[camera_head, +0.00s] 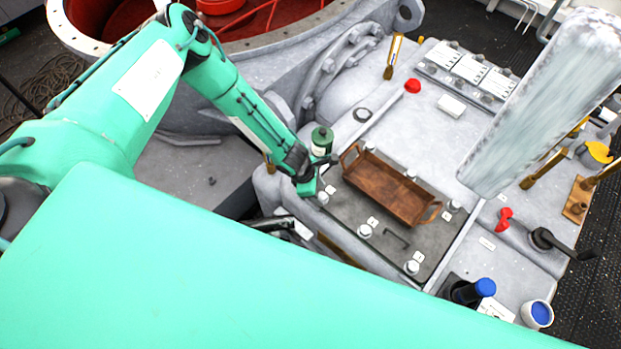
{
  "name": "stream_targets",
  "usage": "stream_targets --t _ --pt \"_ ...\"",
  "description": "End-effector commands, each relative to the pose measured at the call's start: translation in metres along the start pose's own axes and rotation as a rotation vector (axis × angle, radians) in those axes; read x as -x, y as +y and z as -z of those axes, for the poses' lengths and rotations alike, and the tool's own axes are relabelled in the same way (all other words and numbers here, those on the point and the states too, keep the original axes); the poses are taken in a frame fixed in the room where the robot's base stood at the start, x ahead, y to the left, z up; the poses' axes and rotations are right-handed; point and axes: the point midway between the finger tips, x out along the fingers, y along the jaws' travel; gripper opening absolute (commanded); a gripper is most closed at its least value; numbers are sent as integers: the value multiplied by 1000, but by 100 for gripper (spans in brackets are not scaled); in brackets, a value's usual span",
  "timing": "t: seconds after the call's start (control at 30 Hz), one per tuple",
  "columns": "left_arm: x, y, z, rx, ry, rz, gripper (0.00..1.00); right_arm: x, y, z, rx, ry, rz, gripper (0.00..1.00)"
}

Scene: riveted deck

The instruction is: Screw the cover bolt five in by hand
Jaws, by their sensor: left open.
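The dark cover plate (398,243) lies on the grey housing, with several pale bolts around its edge and small white labels beside them. The labels are too small to read, so I cannot tell which bolt is number five. My left gripper (309,187) is open at the plate's left corner, just beside the corner bolt (323,198); I cannot tell whether it touches it. Other bolts show at the front edge (364,231), the front corner (411,267) and the right corner (453,205). My right gripper is not in view.
A brown handled tray (395,190) sits on the plate. A green container (321,140) stands close behind my left gripper. A pale upright slab (548,110) blocks part of the right side. A blue-topped bottle (474,291) and a blue-filled cup (537,314) stand at the front right.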

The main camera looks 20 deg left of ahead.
Motion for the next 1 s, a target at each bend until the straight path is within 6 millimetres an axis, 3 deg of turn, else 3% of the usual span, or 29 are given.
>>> stream_targets --t 0.53,0.7,1.0 --pt "110 1 0 2 -3 -3 50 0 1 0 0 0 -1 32" --pt "126 1 0 2 -1 -2 50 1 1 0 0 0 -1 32" --pt "129 0 0 0 -1 -1 50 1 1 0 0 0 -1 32"
